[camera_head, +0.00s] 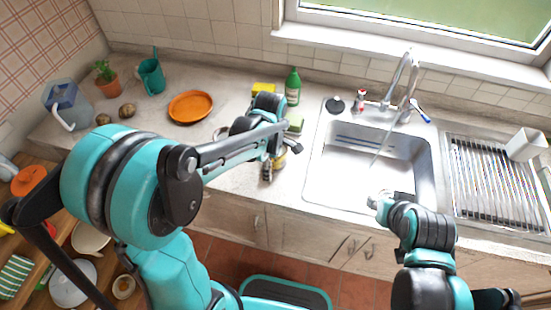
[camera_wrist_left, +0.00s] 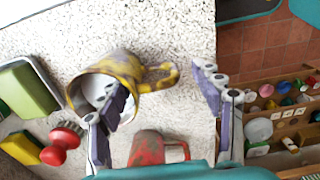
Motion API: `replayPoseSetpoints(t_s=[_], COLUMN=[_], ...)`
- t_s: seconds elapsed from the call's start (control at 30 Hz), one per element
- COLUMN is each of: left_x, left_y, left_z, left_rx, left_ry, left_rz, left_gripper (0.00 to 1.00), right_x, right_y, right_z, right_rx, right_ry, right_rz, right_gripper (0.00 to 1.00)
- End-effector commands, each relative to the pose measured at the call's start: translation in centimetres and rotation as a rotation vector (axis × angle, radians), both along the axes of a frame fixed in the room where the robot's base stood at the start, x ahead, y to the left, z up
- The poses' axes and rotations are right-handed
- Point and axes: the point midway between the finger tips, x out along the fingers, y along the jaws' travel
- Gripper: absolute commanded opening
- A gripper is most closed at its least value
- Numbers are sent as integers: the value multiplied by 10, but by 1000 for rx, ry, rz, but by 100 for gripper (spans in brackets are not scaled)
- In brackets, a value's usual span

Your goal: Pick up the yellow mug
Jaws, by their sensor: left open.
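The yellow mug (camera_wrist_left: 132,70), worn with grey patches, shows in the left wrist view on the speckled counter, its pale opening toward the lower left and its handle (camera_wrist_left: 168,76) toward the right. My left gripper (camera_wrist_left: 160,85) is open, its fingers spread on either side of the mug's handle area. The left finger overlaps the mug's opening; whether it is inside or only in front I cannot tell. In the head view my left gripper (camera_head: 278,155) is low over the counter's front edge and largely hides the mug. My right gripper (camera_head: 382,203) is over the sink, its jaws unclear.
A red mug (camera_wrist_left: 150,150) is close below the yellow one. A red-handled brush (camera_wrist_left: 62,143) and green-yellow sponges (camera_wrist_left: 27,92) lie left of it. A green bottle (camera_head: 293,87) stands behind my left gripper. The sink (camera_head: 335,190) is to the right.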

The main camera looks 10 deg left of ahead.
Motion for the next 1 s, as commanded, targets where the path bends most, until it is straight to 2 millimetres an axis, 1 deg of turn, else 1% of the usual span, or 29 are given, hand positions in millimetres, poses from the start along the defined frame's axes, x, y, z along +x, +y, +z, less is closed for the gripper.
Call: replayPoseSetpoints(t_s=[0.03,0.1,0.2,0.3,0.5,0.53,0.57,0.6,0.67,0.7,0.77,1.0], left_x=[1,1,1,1,1,1,1,1,1,1,1,0], left_y=[1,2,2,2,2,2,2,2,2,2,2,2], left_z=[-12,-23,-34,-39,-38,-38,-38,-38,-38,-38,-38,-38], left_rx=[0,0,0,0,0,0,0,0,0,0,0,0], left_ry=[0,0,-1,-1,-1,-1,-1,-1,0,0,0,0], left_rz=[1,1,0,-1,-1,-1,-1,-1,-1,-1,-1,-1], left_gripper=[66,66,66,66,66,61,53,42,26,16,0,0], right_x=[0,0,0,0,0,0,0,0,0,0,0,0], right_y=[0,0,0,0,0,0,0,0,0,0,0,0], right_z=[-7,-12,-15,-16,-15,-15,-15,-15,-15,-15,-15,-15], right_rx=[0,0,0,0,0,0,0,0,0,0,0,0], right_ry=[0,0,0,0,0,0,0,0,0,0,0,0], right_rz=[0,0,0,0,0,0,0,0,0,0,0,0], right_gripper=[35,35,35,35,35,35,35,35,35,35,35,35])
